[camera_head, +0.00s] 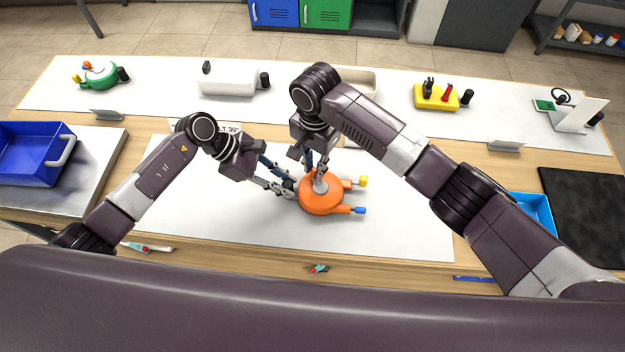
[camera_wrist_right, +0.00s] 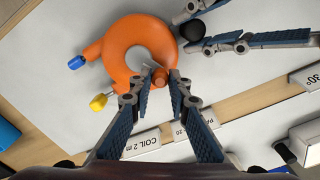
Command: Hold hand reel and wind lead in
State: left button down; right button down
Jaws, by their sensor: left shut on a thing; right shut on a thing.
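The orange hand reel (camera_head: 316,208) lies on the white mat at the middle of the table. Two orange lead ends stick out to its right, one with a yellow plug (camera_head: 363,181) and one with a blue plug (camera_head: 360,210). My left gripper (camera_head: 288,188) is shut on the reel's black handle (camera_wrist_right: 191,29) from the left. My right gripper (camera_wrist_right: 168,78) comes down from above and is shut on the reel's small orange crank knob (camera_wrist_right: 174,92), which its fingers partly hide. The reel also shows in the right wrist view (camera_wrist_right: 118,45).
A green reel (camera_head: 100,76), white trays and a yellow tool block (camera_head: 436,97) stand along the back. A blue bin (camera_head: 30,155) is at the left. A blue tray (camera_head: 535,208) and black mat (camera_head: 585,215) are at the right. The white mat (camera_head: 410,225) is clear right of the reel.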

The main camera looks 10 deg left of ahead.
jog(key=m, duration=0.2)
jog(key=d+m, duration=0.1)
jog(key=m, duration=0.2)
jog(key=shift+w+d, duration=0.2)
jog(key=c, duration=1.7)
grip_release()
jog(key=shift+d, duration=0.1)
jog(key=shift+c, duration=0.2)
notch_tip(320, 180, up, 12)
